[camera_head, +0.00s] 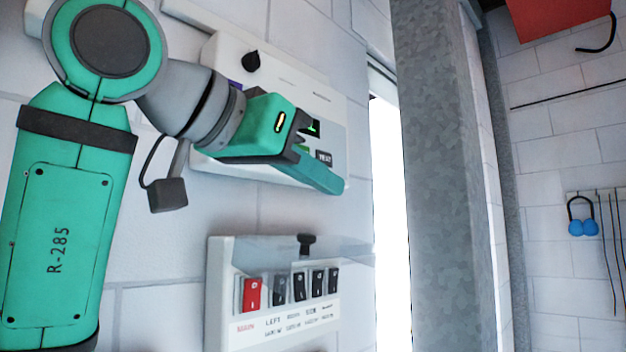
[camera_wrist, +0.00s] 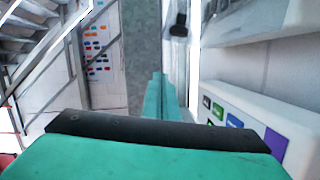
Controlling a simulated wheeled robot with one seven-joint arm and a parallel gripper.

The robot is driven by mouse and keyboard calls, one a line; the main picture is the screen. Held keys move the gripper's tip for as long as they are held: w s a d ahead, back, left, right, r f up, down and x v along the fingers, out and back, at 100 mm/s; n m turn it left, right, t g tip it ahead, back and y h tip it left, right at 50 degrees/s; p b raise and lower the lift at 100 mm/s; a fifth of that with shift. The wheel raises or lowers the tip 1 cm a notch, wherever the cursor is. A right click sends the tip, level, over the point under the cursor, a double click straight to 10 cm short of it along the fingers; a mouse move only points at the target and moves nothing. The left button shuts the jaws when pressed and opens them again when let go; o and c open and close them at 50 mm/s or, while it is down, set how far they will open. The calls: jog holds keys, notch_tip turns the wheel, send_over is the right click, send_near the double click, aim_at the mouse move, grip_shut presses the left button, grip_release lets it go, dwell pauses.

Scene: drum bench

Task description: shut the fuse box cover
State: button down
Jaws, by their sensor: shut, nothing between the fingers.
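The fuse box (camera_head: 221,295) is a white wall box with one red and several black switches, low in the middle of the head view. Its clear cover (camera_head: 345,250) stands open, sticking out from the box's top edge, with a black knob (camera_head: 306,243). In the wrist view the black knob (camera_wrist: 178,24) shows at the top, with the pale box (camera_wrist: 255,20) to its right. My gripper (camera_head: 328,180) is shut and empty, above the cover and apart from it, in front of another wall panel. Its shut fingers (camera_wrist: 157,98) also show in the wrist view.
The white panel (camera_head: 290,75) behind my gripper has a black dial and coloured labels. A grey pillar (camera_head: 445,170) stands to the right, beside a bright gap. Open air lies between my gripper and the cover.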

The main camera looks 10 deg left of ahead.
aim_at(324, 250)
jog(key=w+d+f, duration=0.2)
jog(key=w, duration=0.1)
jog(key=w+d+f, duration=0.1)
jog(key=w+f, duration=0.1)
jog(key=shift+w, duration=0.2)
jog(key=shift+a+f, duration=0.1)
jog(key=shift+f, duration=0.65)
